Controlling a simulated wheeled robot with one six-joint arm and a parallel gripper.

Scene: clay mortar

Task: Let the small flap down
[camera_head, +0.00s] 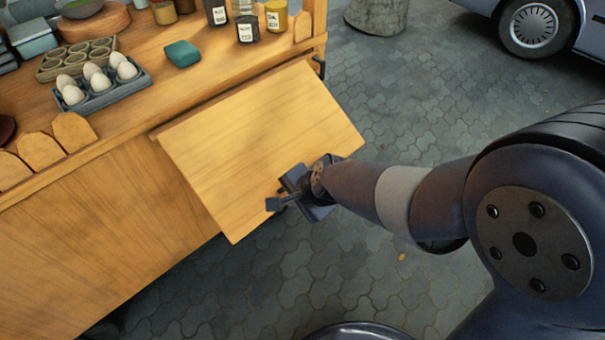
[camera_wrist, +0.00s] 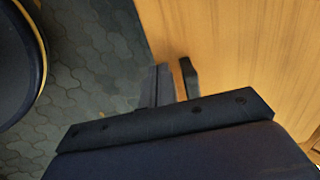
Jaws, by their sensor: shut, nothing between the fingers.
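The small flap (camera_head: 255,135) is a pale wooden panel hinged along the front edge of the wooden counter. It sticks out from the counter over the paving, and its slope is hard to judge exactly. My gripper (camera_head: 276,204) is at the flap's outer edge, near the middle of that edge, with its fingers over the flap in the head view.
A dark bracket (camera_head: 321,66) sits at the flap's far corner. Grey paving (camera_head: 420,110) around the flap is clear. A parked car (camera_head: 535,25) stands behind.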

